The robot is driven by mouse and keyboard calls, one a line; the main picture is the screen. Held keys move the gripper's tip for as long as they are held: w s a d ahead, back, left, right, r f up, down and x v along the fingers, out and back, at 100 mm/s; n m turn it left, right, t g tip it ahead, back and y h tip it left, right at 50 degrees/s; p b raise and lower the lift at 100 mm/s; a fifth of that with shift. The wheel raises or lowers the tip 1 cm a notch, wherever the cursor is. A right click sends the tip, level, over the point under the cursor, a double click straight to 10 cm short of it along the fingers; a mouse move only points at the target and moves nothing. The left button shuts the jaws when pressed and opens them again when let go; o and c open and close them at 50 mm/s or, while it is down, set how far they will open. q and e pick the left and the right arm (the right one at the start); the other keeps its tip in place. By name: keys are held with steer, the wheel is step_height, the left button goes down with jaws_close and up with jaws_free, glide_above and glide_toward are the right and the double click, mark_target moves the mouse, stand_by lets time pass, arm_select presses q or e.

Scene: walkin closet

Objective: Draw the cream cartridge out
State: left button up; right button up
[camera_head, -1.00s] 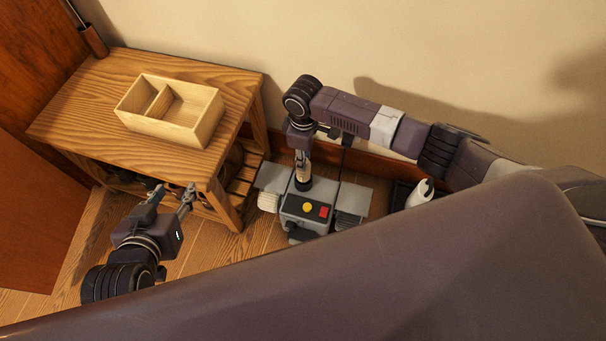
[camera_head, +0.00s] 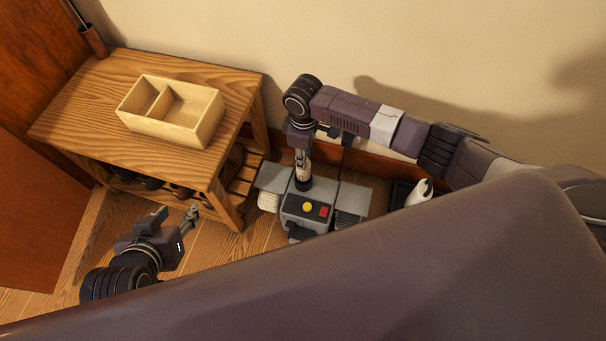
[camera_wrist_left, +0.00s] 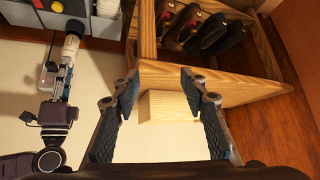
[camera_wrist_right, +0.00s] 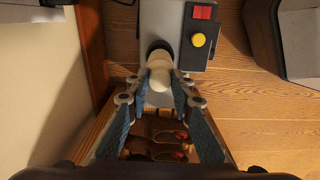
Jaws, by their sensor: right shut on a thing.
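The cream cartridge (camera_wrist_right: 160,66) is a pale upright cylinder, its far end at a dark collar on top of the grey machine (camera_head: 298,223). My right gripper (camera_wrist_right: 160,80) is shut on it from above. In the head view the cartridge (camera_head: 303,173) shows below the right gripper (camera_head: 302,155); how deep it sits in the collar I cannot tell. It also shows in the left wrist view (camera_wrist_left: 71,43). My left gripper (camera_head: 190,214) is open and empty beside the wooden table, its fingers (camera_wrist_left: 159,88) apart.
The machine has a yellow button (camera_head: 307,207), a red switch (camera_head: 323,211) and rollers at its sides. A wooden table (camera_head: 85,95) carries a two-compartment wooden box (camera_head: 205,128), with shoes on the shelf below.

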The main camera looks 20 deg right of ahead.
steer(key=shift+r+p, duration=0.4)
arm_select(q)
steer(key=s+a+f+g, duration=0.2)
steer(key=s+f+g, duration=0.1)
steer(key=s, duration=0.4)
steer(key=shift+f+y, duration=0.15)
steer(key=shift+y, duration=0.25)
arm_select(e)
steer(key=shift+r, duration=0.15)
arm_select(q)
steer(key=shift+a, duration=0.1)
